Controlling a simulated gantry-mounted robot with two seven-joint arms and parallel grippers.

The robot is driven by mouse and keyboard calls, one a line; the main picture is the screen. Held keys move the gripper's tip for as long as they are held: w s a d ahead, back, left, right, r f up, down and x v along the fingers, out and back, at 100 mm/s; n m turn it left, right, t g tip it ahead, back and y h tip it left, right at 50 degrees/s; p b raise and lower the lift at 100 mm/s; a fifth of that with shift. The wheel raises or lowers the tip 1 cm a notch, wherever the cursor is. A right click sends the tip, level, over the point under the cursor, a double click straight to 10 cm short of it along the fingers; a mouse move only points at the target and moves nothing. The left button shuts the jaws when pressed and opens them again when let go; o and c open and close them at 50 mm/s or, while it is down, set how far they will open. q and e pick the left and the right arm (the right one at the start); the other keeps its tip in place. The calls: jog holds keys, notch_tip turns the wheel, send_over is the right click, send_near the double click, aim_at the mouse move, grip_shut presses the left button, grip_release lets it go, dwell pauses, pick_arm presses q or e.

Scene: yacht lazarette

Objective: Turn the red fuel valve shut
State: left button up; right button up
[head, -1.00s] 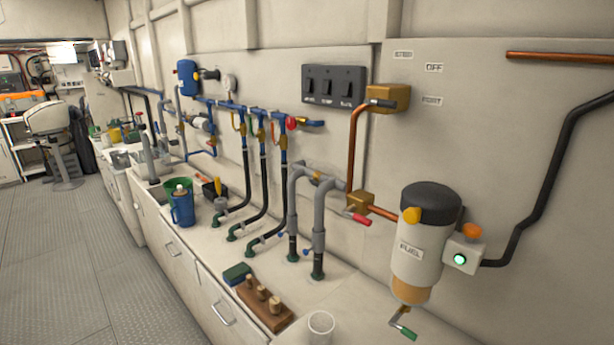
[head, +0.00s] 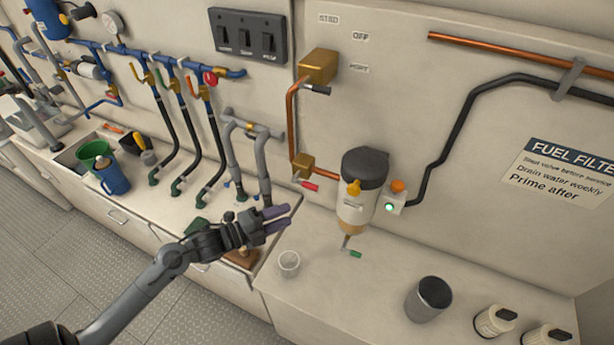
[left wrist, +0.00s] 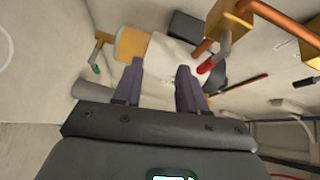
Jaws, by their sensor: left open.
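The red fuel valve handle (head: 309,186) is a short red-gripped lever below a brass valve block (head: 303,165) on the copper pipe. In the left wrist view the open fingers (left wrist: 160,66) point toward the wall fittings, and the red handle (left wrist: 206,67) shows just right of the right fingertip. My right gripper is not in view.
A green-handled drain lever (head: 354,254) hangs under the filter. Grey pipes (head: 264,165) rise left of the valve. A white cup (head: 289,263) and a dark cup (head: 429,299) stand on the counter. A second brass valve (head: 318,66) sits higher up.

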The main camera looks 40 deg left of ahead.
aim_at(308, 184)
pick_arm(q)
notch_tip(308, 184, up, 6)
jog(key=a+m+t+h, duration=0.1)
jog(key=a+m+h, duration=0.2)
jog(key=m+h, duration=0.15)
jog(key=shift+m, duration=0.55)
jog(key=p+x, duration=0.3)
jog(key=x, duration=0.5)
jog(key=shift+s+d, duration=0.1)
jog(key=shift+d, duration=0.15)
jog(key=shift+x, duration=0.95)
jog(key=shift+f, duration=0.15)
grip_shut()
